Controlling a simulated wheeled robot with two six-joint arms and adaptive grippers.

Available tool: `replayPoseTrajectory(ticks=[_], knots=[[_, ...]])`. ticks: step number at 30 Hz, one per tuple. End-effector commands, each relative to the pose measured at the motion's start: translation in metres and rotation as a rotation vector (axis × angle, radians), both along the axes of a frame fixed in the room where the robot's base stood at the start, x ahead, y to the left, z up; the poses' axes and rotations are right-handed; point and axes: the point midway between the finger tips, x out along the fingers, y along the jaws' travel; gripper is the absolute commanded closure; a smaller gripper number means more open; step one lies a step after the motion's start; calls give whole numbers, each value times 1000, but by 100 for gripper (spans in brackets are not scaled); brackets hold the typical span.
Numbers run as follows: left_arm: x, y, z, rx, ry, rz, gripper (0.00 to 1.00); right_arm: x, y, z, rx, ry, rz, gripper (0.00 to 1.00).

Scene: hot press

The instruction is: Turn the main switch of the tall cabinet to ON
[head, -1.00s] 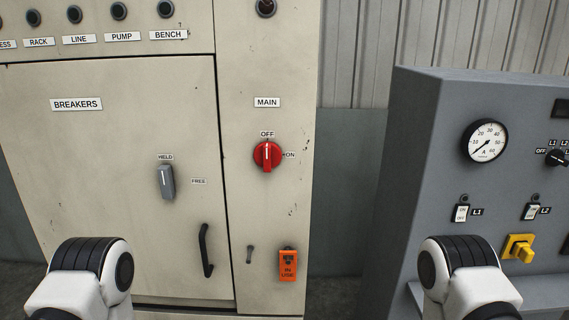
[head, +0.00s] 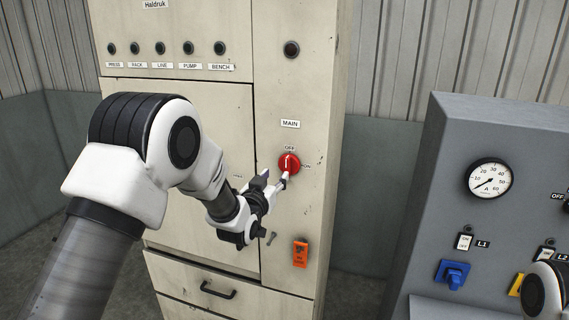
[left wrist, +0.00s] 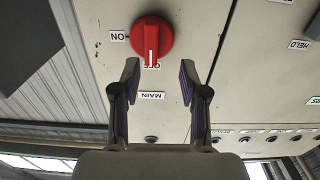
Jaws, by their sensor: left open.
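The tall cabinet (head: 300,95) is cream-coloured. Its main switch (head: 289,163) is a round red knob with a white line, below the MAIN label (head: 290,124). The line points up to OFF; the ON label (head: 306,166) is at the knob's right. My left gripper (head: 275,177) is open just below and left of the knob. In the left wrist view, which is upside down, the knob (left wrist: 152,40) lies beyond the two spread fingertips (left wrist: 158,72), with its line toward OFF. No contact can be made out. My right gripper is out of view.
An orange tag (head: 300,254) hangs below the switch. My left arm covers much of the breaker door. A grey console (head: 500,130) with a gauge (head: 491,181) and a blue knob (head: 453,274) stands at the right. A gap separates it from the cabinet.

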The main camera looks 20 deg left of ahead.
Motion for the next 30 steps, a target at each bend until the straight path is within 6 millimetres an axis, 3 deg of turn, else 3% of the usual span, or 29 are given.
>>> replayPoseTrajectory(ticks=[3,9,17,18,21,22,30], knots=[[25,-2,5,1,0,-2,56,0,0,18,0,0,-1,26],[54,-3,2,1,2,-1,56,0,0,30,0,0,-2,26],[59,-3,-1,1,2,-1,56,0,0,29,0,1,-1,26],[59,-3,-1,1,2,-1,60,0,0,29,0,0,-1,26],[59,-3,-1,1,2,-1,95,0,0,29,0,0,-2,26],[59,-3,-1,1,2,-1,100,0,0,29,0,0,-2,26],[59,-3,-1,5,1,-1,100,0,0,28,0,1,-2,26]])
